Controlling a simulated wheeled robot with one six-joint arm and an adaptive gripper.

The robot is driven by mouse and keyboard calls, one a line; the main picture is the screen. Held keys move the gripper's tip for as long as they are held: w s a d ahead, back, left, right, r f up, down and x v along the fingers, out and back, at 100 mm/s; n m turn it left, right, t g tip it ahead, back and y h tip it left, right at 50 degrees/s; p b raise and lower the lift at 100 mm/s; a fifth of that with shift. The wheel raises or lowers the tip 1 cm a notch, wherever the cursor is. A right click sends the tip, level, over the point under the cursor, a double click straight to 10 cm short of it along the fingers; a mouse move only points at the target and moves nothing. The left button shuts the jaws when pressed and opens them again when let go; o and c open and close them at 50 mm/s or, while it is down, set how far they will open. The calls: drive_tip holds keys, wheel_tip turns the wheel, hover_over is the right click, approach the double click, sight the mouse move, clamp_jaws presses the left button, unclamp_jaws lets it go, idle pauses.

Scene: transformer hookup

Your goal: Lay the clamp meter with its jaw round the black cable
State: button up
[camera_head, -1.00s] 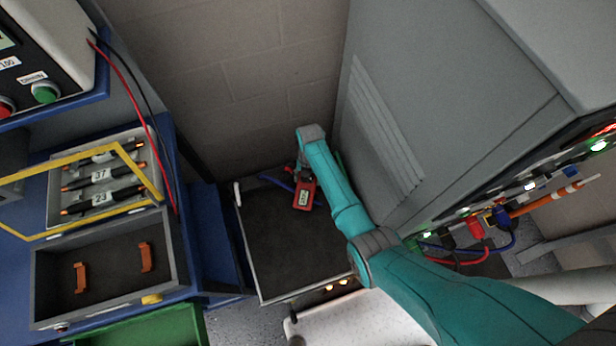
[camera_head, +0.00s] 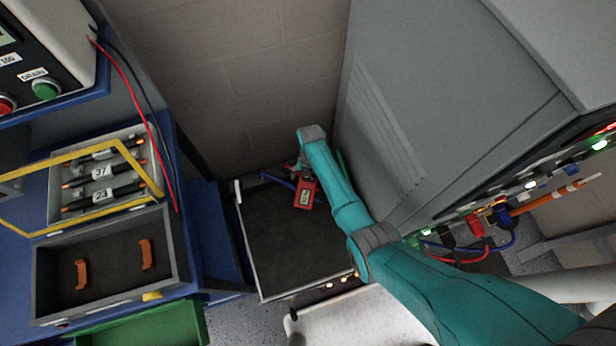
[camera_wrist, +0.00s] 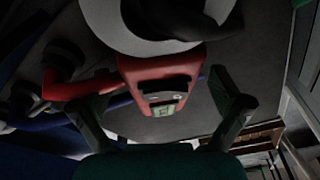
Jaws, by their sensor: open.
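The red clamp meter (camera_head: 306,194) is at the far end of the dark-topped cart, beside my arm. In the wrist view the meter's red body (camera_wrist: 150,70) with its small display lies between the fingers of my gripper (camera_wrist: 150,92), which is open, one finger on each side. A pale curved band (camera_wrist: 105,25) with a black piece (camera_wrist: 180,18) in its bend shows beyond the meter. I cannot tell whether that black piece is the black cable or whether the jaw is round it. My arm hides the gripper in the head view.
Red (camera_wrist: 65,88) and blue (camera_wrist: 45,138) cables lie left of the meter in the wrist view. A grey cabinet (camera_head: 420,120) stands close on the right, a wall behind, and a blue bench with open trays (camera_head: 180,262) on the left.

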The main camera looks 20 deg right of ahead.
drive_tip(key=shift+r, duration=0.1)
wheel_tip(320, 180, up, 12)
drive_tip(key=w+d, duration=0.1)
drive_tip(key=shift+w, duration=0.35)
drive_tip(key=shift+f, duration=0.2)
idle(0.5)
